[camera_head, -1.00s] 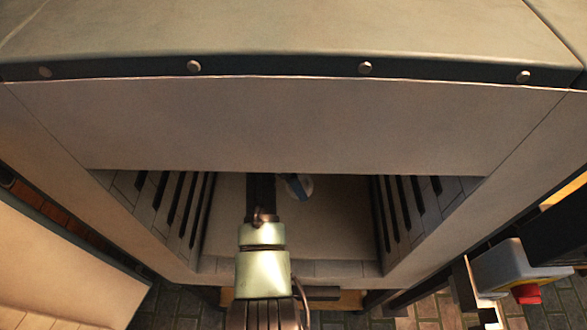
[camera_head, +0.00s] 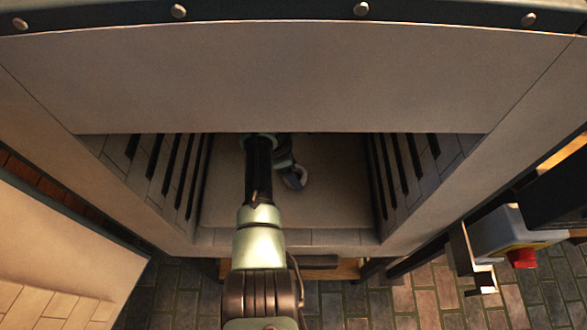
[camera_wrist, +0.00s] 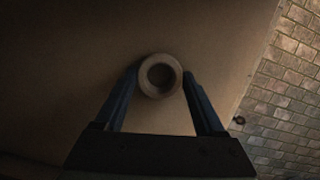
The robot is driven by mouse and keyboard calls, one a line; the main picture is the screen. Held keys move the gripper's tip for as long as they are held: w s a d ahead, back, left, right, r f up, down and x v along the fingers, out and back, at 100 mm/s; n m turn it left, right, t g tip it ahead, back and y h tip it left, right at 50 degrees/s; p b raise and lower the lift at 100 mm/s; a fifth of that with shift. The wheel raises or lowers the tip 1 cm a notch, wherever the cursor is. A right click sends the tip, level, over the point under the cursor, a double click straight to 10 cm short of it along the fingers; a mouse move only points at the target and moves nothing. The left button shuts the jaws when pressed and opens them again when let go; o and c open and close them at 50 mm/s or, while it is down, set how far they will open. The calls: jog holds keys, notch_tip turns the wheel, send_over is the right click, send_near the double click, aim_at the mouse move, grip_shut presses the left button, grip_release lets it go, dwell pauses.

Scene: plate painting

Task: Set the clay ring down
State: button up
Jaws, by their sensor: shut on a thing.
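The clay ring (camera_wrist: 160,93) is a small, thick, brownish ring with a dark hole. In the wrist view it sits between the two dark fingers of my gripper (camera_wrist: 160,77), which are shut on it. A flat tan surface (camera_wrist: 60,70) lies beneath the ring; I cannot tell whether they touch. In the head view my arm reaches into the open chamber, over its pale floor (camera_head: 330,200).
Slotted side walls (camera_head: 180,180) flank the chamber, and a broad front panel (camera_head: 290,85) overhangs its opening. A box with a red button (camera_head: 522,257) stands at the right. Brick paving (camera_wrist: 285,100) shows past the tan surface's edge in the wrist view.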

jog(key=o, duration=1.3)
jog(key=shift+f, duration=0.1)
jog(key=p+v, duration=0.1)
jog(key=v, duration=1.1)
jog(key=shift+p, duration=0.4)
